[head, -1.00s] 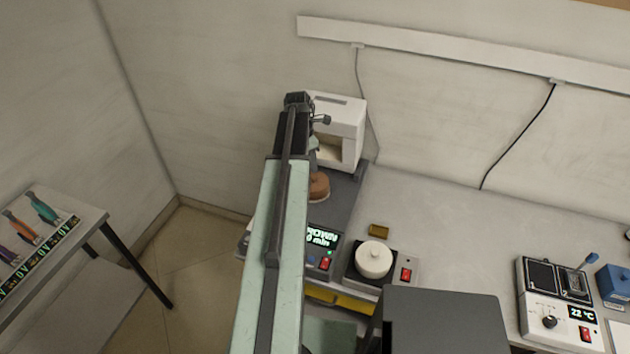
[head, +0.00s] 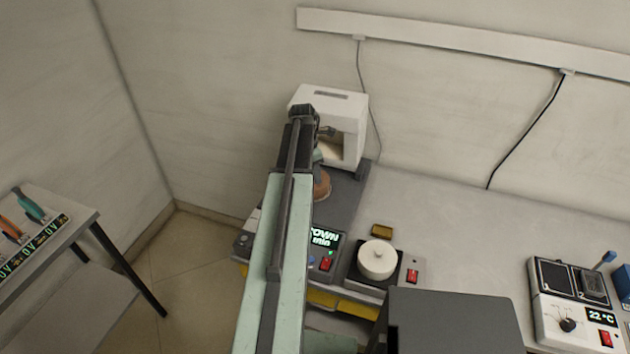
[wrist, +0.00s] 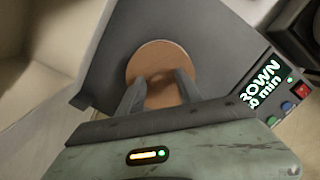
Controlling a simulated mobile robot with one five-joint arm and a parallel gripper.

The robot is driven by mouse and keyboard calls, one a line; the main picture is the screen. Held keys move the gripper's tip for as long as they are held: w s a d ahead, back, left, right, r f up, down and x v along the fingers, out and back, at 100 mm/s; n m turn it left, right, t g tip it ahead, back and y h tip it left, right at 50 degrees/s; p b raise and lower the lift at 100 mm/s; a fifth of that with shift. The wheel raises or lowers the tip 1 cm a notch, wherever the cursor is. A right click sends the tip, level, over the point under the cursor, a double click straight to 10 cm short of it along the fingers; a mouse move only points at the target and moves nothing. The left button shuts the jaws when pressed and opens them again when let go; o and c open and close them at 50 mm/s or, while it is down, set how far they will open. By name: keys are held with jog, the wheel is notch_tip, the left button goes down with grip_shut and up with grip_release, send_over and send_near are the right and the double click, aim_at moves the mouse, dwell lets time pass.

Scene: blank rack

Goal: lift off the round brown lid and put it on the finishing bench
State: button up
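The round brown lid (head: 323,186) sits on a dark grey device, partly hidden behind my arm in the head view. In the wrist view the lid (wrist: 160,60) lies ahead of my gripper (wrist: 159,82). The two fingers are apart, with brown surface visible between them. The fingertips overlap the lid's near part in the picture; I cannot tell whether they touch it. No label shows which surface is the finishing bench.
The dark device (head: 345,205) has a lit display and a red switch. A white housing (head: 350,101) stands behind it. A white round pot (head: 377,260) sits to the right. A table with several coloured tools (head: 48,228) stands at left.

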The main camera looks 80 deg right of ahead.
grip_shut()
jog(key=shift+r+p, duration=0.5)
notch_tip(320, 180, up, 3)
jog(key=p, duration=0.3)
jog(key=s+a, duration=0.1)
jog(key=a, duration=1.5)
jog(key=shift+s, duration=0.15)
